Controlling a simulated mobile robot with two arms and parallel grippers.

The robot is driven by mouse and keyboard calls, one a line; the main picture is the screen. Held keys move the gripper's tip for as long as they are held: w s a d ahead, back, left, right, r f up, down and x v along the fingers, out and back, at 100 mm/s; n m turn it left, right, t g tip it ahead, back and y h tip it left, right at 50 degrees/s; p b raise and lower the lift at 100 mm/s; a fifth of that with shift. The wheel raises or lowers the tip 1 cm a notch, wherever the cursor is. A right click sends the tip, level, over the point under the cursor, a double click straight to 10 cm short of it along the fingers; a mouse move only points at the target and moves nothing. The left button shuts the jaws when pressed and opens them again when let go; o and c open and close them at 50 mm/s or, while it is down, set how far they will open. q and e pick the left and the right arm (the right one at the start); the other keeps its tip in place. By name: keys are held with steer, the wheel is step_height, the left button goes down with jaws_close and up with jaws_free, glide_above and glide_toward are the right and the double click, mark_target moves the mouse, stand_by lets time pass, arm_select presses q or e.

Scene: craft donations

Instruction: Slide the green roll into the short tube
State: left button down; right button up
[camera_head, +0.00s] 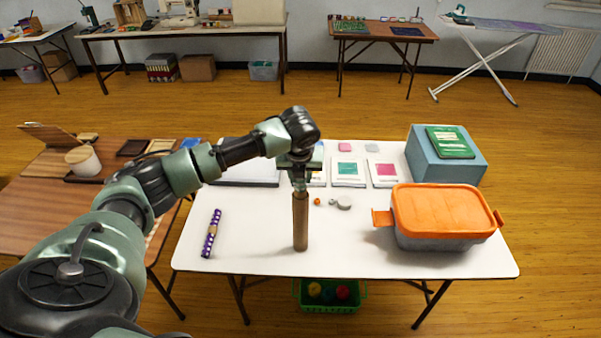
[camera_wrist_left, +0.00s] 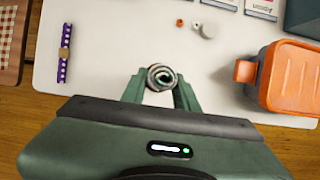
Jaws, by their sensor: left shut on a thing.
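My left gripper (camera_head: 300,183) is above the middle of the white table, pointing down. A brown cardboard tube (camera_head: 300,222) stands upright right below its fingers. In the left wrist view my left gripper (camera_wrist_left: 161,82) is shut on a rolled thing, the green roll (camera_wrist_left: 161,76), whose dark and pale spiral end shows between the fingertips. The roll's side is hidden, and I cannot tell how far it sits inside the tube. My right gripper is in neither view.
A purple dotted roll (camera_head: 211,234) with a tan band lies to the left. An orange-lidded box (camera_head: 440,212) stands at the right, before a blue-grey box (camera_head: 463,165). Small orange (camera_head: 317,201) and grey (camera_head: 343,203) pieces lie behind the tube.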

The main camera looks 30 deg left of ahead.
mark_target(300, 183)
arm_select(q)
steer(key=shift+f+b, duration=0.45)
steer(key=shift+f, duration=1.3)
steer(key=c, duration=1)
jaws_free()
steer(key=b+v, duration=0.2)
steer(key=v, duration=0.5)
steer(key=shift+s+d+r, duration=0.1)
steer(key=shift+r, duration=0.3)
